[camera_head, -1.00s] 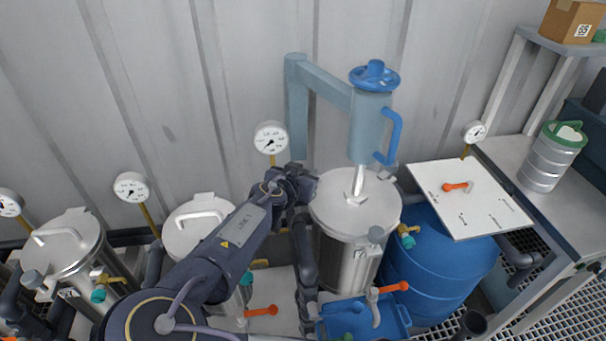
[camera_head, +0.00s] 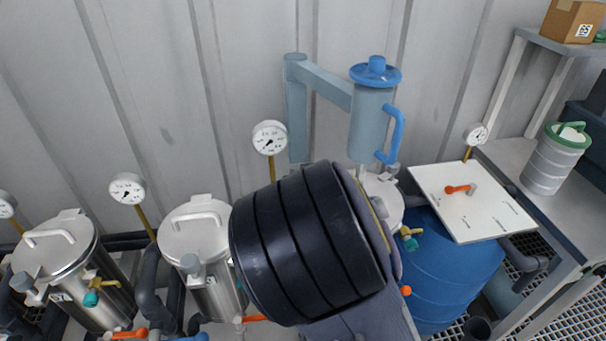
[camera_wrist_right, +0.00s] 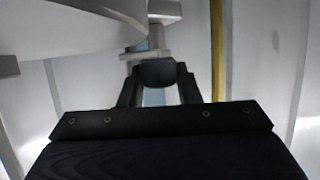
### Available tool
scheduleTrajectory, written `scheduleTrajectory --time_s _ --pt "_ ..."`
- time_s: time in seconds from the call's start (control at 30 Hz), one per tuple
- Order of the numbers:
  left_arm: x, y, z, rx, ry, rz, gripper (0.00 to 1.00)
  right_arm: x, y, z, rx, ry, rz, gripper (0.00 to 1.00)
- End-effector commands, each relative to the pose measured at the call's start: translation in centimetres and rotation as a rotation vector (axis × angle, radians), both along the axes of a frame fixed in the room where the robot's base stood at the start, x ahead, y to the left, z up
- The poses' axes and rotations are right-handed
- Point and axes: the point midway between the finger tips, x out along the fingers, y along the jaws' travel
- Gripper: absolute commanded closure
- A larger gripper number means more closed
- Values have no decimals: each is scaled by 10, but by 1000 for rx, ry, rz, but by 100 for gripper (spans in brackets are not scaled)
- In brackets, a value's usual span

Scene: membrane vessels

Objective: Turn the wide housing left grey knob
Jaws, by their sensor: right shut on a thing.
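The wide housing, a steel vessel with a flat lid (camera_head: 386,197), is mostly hidden in the head view behind my dark ribbed arm link. Its left grey knob is hidden in that view, and so is my right gripper. In the right wrist view, my right gripper (camera_wrist_right: 158,88) has its two dark fingers shut on a rounded dark-grey piece (camera_wrist_right: 158,72), which appears to be the knob. A pale lid rim (camera_wrist_right: 75,35) fills the upper left, with a grey lug (camera_wrist_right: 164,10) beside it. I cannot tell how far the knob is turned. My left gripper is not in view.
A blue-topped lifting post (camera_head: 372,115) stands behind the wide housing. A pressure gauge (camera_head: 270,137) on a yellow pipe is left of it. Two narrower steel housings (camera_head: 195,235) (camera_head: 58,258) stand at left. A blue drum (camera_head: 455,270) and white panel (camera_head: 470,200) are at right.

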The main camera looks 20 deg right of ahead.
Motion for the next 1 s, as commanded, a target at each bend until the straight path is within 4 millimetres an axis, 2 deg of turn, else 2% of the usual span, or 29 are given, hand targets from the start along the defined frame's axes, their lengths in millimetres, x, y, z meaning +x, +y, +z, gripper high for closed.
scheduleTrajectory --time_s 0.5,0.53,0.7,1.0 --pt "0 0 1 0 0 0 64 0 0 0 -1 0 26 92" --pt "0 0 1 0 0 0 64 0 0 0 -1 0 26 68" --pt "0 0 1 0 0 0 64 0 0 0 -1 0 26 48" --pt "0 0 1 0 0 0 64 -2 1 1 0 0 26 48"
